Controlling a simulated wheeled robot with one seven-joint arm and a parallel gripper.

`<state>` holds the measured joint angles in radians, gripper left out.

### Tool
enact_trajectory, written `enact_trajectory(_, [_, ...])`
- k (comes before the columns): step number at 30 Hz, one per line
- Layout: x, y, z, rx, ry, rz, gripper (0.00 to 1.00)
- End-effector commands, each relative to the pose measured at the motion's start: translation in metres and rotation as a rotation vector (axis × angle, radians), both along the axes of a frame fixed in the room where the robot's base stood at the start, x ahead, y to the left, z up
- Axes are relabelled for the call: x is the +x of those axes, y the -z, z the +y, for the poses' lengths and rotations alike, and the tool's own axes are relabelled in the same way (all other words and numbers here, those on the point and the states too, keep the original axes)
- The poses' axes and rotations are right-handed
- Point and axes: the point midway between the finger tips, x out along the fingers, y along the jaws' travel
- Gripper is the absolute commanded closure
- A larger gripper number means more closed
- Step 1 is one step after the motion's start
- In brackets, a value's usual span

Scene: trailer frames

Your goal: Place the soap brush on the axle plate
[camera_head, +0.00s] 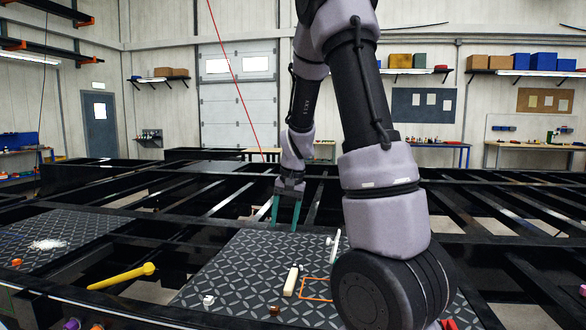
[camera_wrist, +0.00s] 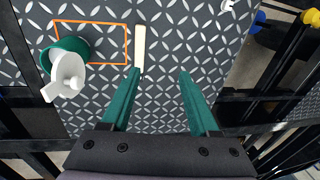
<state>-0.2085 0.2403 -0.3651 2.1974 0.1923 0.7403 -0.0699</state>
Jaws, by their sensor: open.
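The dark diamond-patterned plate (camera_head: 235,270), which looks like the axle plate, shows under my gripper in the wrist view (camera_wrist: 165,115). A cream stick-like piece with a small dark end (camera_head: 291,281) lies on it beside an orange outline; the stick is also in the wrist view (camera_wrist: 139,45). A white piece with a round knob (camera_head: 336,243) stands near the outline; in the wrist view (camera_wrist: 72,75) it adjoins a green round part (camera_wrist: 62,48). I cannot tell which one is the soap brush. My gripper (camera_head: 284,228) is open and empty above the plate's far part, its fingers apart (camera_wrist: 158,72).
The orange outline (camera_head: 316,299) is marked on the plate. A small white piece (camera_head: 208,300) lies near its front left. A yellow tool (camera_head: 122,276) lies to the left across the black frame beams. Open gaps lie between the beams (camera_head: 480,210).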

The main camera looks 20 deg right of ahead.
Motion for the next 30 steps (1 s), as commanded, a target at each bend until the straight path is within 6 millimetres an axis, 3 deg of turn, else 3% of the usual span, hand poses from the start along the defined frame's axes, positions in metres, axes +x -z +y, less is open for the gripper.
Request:
enact_trajectory(1, [-0.009, -0.027, 0.006, 0.023, -0.010, -0.045, 0.39])
enact_trajectory(6, [-0.048, -0.096, 0.025, 0.069, -0.050, -0.162, 0.39])
enact_trajectory(12, [-0.106, -0.160, 0.042, 0.073, -0.104, -0.308, 0.39])
enact_trajectory(15, [-0.138, -0.182, 0.048, 0.055, -0.128, -0.377, 0.39])
enact_trajectory(21, [-0.184, -0.203, 0.056, 0.008, -0.158, -0.474, 0.39])
enact_trajectory(25, [-0.197, -0.207, 0.059, -0.012, -0.164, -0.502, 0.39])
enact_trajectory(30, [-0.200, -0.208, 0.059, -0.016, -0.165, -0.506, 0.39])
